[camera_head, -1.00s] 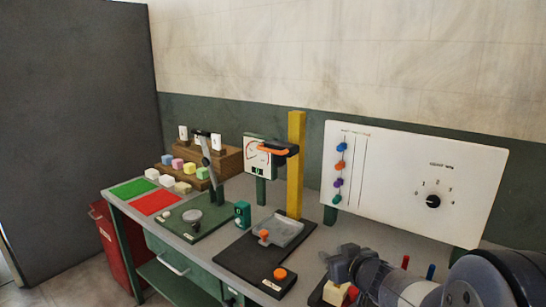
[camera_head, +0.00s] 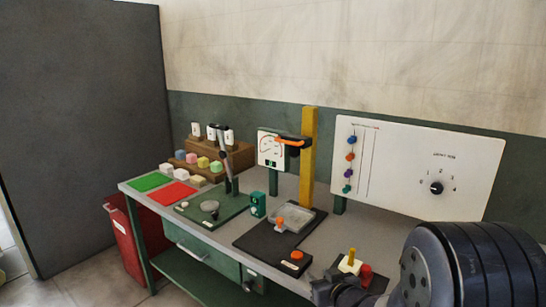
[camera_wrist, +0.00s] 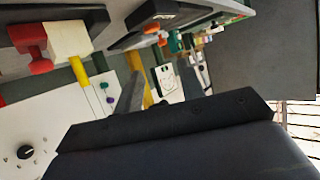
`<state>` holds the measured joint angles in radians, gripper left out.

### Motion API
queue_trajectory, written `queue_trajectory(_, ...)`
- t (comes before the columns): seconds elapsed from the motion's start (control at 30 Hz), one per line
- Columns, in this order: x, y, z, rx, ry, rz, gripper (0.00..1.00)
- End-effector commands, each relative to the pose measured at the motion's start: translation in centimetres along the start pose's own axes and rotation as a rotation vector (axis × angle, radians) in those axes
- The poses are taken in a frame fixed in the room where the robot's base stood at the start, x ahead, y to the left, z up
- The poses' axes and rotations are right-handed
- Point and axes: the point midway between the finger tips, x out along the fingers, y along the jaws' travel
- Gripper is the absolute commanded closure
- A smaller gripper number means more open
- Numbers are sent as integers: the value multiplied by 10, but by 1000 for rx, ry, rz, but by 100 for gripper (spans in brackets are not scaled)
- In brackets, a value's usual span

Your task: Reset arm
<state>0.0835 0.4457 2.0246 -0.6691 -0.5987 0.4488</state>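My arm (camera_head: 455,265) fills the bottom right of the head view. My gripper (camera_head: 325,290) is dark and partly cut off at the bottom edge, left of a cream block (camera_head: 350,264) with a yellow peg and a red piece (camera_head: 366,273). In the wrist view a dark housing fills the bottom, and a grey finger-like part (camera_wrist: 128,98) sticks up past its edge. The cream block (camera_wrist: 70,40) and the red piece (camera_wrist: 32,40) show at the upper left there, apart from it. I see nothing held, but the fingertips are not clear.
The bench (camera_head: 230,217) holds a black press base (camera_head: 265,245) with an orange button, a yellow column (camera_head: 308,160), a green-based press (camera_head: 215,205), and green and red mats. A white dial panel (camera_head: 415,170) stands behind. A red bin (camera_head: 125,245) stands at the left.

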Motion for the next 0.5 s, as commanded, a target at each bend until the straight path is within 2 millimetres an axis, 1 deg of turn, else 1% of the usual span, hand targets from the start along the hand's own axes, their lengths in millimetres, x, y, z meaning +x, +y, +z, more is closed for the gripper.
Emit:
queue_trajectory(0.03,2,-2,7,5,-3,4,62)
queue_trajectory(0.27,9,-3,32,27,-2,41,62)
queue_trajectory(0.5,13,1,63,54,-4,101,62)
